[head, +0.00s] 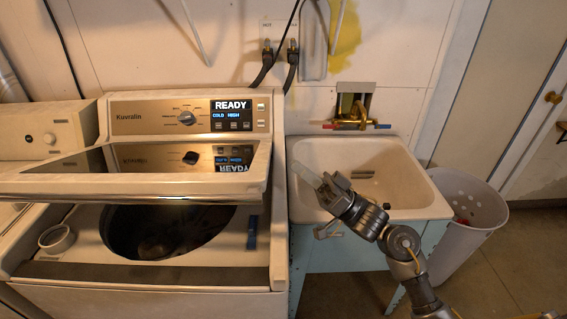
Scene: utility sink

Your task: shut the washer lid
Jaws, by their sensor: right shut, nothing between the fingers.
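The washer (200,303) stands at the left, with its display panel behind. Its lid (110,188) is partly raised and tilted above the opening, its front edge facing me and the panel mirrored in its glossy face. The dark drum (122,232) shows under the lid. My right gripper (307,176) is shut and empty, to the right of the lid, in front of the sink's left side in the picture. It looks apart from the lid. My left gripper is not in view.
A sink (405,172) with a brass faucet (358,114) stands right of the washer. A pale bin (465,225) is at its right. Another appliance (45,132) is at far left.

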